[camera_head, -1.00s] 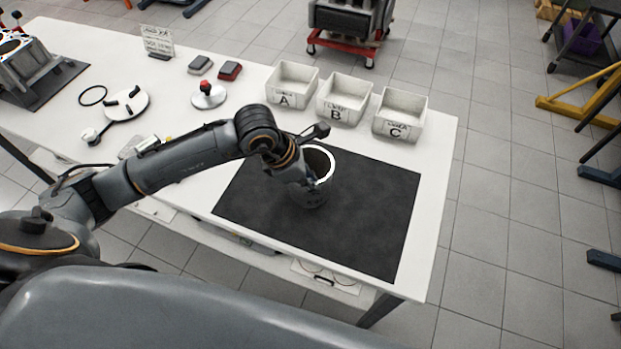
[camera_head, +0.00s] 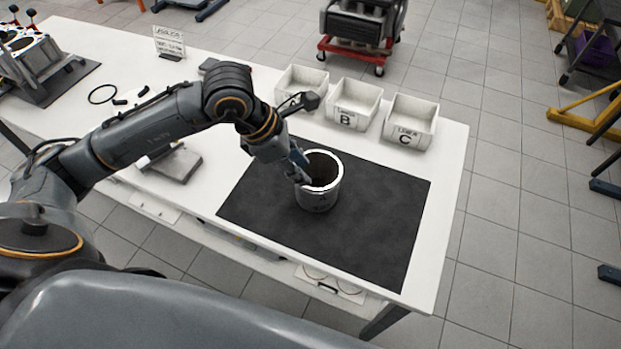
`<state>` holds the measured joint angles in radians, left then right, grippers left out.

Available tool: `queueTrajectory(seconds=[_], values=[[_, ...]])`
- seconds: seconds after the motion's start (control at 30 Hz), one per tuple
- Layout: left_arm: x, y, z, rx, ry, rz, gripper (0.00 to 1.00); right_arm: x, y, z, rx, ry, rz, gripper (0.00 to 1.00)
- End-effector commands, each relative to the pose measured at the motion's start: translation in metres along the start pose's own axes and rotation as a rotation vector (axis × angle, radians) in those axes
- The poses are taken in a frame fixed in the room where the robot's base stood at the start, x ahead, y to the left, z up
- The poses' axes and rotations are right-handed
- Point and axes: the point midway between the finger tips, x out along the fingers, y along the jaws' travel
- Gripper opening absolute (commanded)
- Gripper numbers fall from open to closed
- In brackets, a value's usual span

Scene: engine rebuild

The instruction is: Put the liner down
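The liner (camera_head: 319,200), a dark grey cylinder with a bright top rim, stands upright on the black mat (camera_head: 385,230) on the white table. My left gripper (camera_head: 304,176) is at the liner's upper left rim. Its fingers look apart, and the liner stands on the mat on its own. The fingertips are small and partly overlap the rim, so I cannot tell whether they touch it. My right gripper is not in view.
White bins, among them B (camera_head: 354,105) and C (camera_head: 410,122), stand behind the mat; my arm partly covers the leftmost. A grey block (camera_head: 176,164) lies left of the mat. An engine block (camera_head: 35,65) is at the far left. The mat's right side is clear.

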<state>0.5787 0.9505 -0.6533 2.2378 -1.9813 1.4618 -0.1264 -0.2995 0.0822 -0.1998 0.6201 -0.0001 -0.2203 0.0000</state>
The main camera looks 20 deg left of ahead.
Motion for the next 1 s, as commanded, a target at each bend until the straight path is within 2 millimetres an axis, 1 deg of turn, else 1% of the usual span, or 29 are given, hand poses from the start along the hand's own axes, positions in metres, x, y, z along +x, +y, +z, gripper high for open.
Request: queueTrajectory(seconds=[0.1, 0.23, 0.4, 0.8, 0.87, 0.93, 0.97, 1.0], values=[[-0.016, 0.001, 0.000, -0.001, -0.001, 0.003, 0.30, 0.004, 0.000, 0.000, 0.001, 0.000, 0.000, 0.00], [-0.025, 0.000, 0.000, -0.001, 0.000, 0.000, 0.30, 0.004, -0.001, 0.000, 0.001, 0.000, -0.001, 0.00], [-0.028, 0.000, 0.000, -0.001, 0.000, -0.001, 0.30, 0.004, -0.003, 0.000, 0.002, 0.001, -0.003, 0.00], [-0.027, -0.001, 0.001, -0.001, -0.006, -0.005, 0.30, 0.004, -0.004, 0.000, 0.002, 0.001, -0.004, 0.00], [-0.025, -0.007, 0.007, -0.003, -0.032, -0.024, 0.30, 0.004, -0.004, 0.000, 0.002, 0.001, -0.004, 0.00], [-0.021, -0.021, 0.022, -0.012, -0.103, -0.077, 0.30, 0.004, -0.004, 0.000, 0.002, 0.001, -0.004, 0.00], [-0.019, -0.031, 0.032, -0.019, -0.151, -0.113, 0.30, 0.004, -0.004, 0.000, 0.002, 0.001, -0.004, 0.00], [-0.018, -0.046, 0.049, -0.036, -0.228, -0.170, 0.30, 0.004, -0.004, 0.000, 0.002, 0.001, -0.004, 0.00]])
